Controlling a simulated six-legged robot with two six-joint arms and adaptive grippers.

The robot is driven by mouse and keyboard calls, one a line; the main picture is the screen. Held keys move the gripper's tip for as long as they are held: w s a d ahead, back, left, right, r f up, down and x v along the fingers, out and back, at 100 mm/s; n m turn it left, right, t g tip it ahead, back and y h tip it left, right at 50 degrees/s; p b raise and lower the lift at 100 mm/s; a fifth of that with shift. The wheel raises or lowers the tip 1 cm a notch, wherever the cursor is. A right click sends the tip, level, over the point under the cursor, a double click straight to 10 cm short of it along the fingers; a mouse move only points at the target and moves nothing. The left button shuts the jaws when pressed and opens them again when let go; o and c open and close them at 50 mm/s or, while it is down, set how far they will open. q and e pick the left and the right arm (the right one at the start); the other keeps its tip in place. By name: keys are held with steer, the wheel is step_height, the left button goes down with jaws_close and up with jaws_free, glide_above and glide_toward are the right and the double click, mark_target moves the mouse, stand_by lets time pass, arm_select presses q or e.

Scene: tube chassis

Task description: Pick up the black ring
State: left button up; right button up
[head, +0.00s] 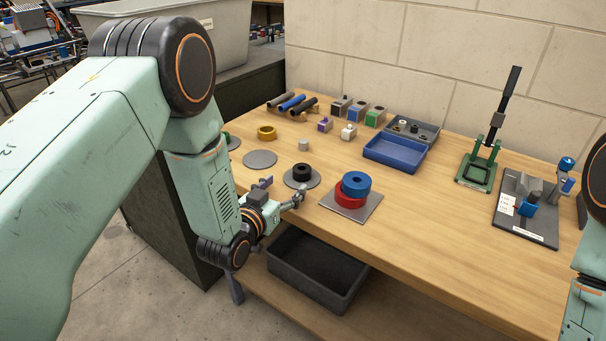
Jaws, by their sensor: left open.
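The black ring (301,171) sits on a round grey disc (289,182) near the front edge of the wooden bench. My left gripper (283,188) is open and empty, just in front of the ring and slightly left of it in the head view. One fingertip is left of the ring and the other is close below it, overlapping the disc's edge in the picture. I cannot tell whether the gripper touches the disc. Part of my right arm shows at the right edge, but its gripper is out of view.
A blue ring (356,183) is stacked on a red ring (344,199) on a square grey plate (366,212), right of the black ring. A yellow ring (267,132) and an empty grey disc (260,159) lie behind. A blue tray (395,154) stands farther back. A dark bin (310,283) is below.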

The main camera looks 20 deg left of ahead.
mark_target(298, 175)
arm_select(q)
steer(key=shift+d+r+b+x, duration=0.1)
steer(key=shift+d+b+x, duration=0.1)
steer(key=shift+x, duration=1.15)
steer(key=shift+d+r+b+x, duration=0.1)
steer(key=shift+d+x, duration=0.15)
steer(key=shift+x, duration=1.15)
steer(key=shift+d+r+b+x, duration=0.1)
steer(key=shift+d+x, duration=0.1)
steer(key=shift+x, duration=1.15)
steer(key=shift+s+a, duration=0.2)
steer(key=shift+c, duration=1.3)
steer(key=shift+w+d, duration=0.1)
steer(key=shift+d, duration=0.05)
steer(key=c, duration=1.1)
